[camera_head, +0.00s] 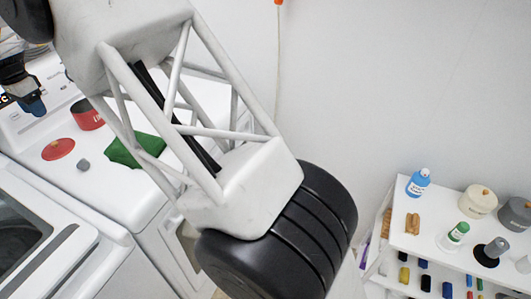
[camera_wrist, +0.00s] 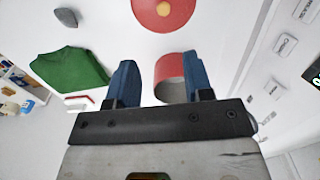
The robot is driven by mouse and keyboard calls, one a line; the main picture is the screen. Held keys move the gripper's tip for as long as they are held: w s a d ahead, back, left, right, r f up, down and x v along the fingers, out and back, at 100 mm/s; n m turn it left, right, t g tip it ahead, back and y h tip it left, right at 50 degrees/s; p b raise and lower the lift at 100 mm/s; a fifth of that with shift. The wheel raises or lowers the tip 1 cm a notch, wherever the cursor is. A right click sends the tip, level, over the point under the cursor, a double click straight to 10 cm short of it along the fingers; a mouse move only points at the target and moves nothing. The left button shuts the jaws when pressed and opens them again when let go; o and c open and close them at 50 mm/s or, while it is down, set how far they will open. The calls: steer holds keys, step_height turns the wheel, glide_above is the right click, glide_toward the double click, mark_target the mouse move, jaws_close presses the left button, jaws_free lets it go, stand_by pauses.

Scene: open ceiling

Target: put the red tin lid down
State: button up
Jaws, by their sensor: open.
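The red tin lid (camera_head: 58,149) lies flat on the white machine top, apart from my gripper (camera_head: 35,106). In the wrist view the lid (camera_wrist: 150,14) is at the top edge, partly cut off, with a yellowish knob at its middle. My gripper (camera_wrist: 161,82) has its blue fingers spread, with nothing held. The open red tin (camera_head: 88,117) stands near my gripper. In the wrist view the tin (camera_wrist: 170,68) shows between and beyond the fingers, partly hidden by the right one; I cannot tell whether they touch.
A green cloth (camera_head: 135,150) and a small grey lump (camera_head: 83,164) lie on the machine top (camera_head: 120,195) near the lid. A white shelf (camera_head: 400,238) with bottles and jars stands at the right. My own arm hides the middle of the head view.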

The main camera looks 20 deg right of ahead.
steer(key=s+d+r+n, duration=0.1)
steer(key=s+d+r, duration=0.25)
steer(key=d, duration=0.65)
steer(key=s+d+r+n+t, duration=0.1)
steer(key=s+d+r, duration=0.25)
steer(key=d, duration=0.55)
steer(key=s+d+r+n, duration=0.1)
steer(key=s+d+r, duration=0.25)
steer(key=d, duration=0.65)
steer(key=s+d+r+n, duration=0.1)
steer(key=s+d+n, duration=0.1)
steer(key=s+d, duration=1.3)
steer(key=s+d+f+n, duration=0.1)
steer(key=s+d+f, duration=0.2)
steer(key=s, duration=0.4)
steer(key=s+d+f+n+t, duration=0.1)
steer(key=s+d+f, duration=0.1)
steer(key=s+d, duration=0.4)
steer(key=s+d+f+n, duration=0.1)
steer(key=s+d+f, duration=0.2)
steer(key=s, duration=0.6)
steer(key=shift+s+d+f+n+t, duration=0.3)
steer(key=shift+s+d, duration=0.05)
steer(key=shift+d, duration=0.8)
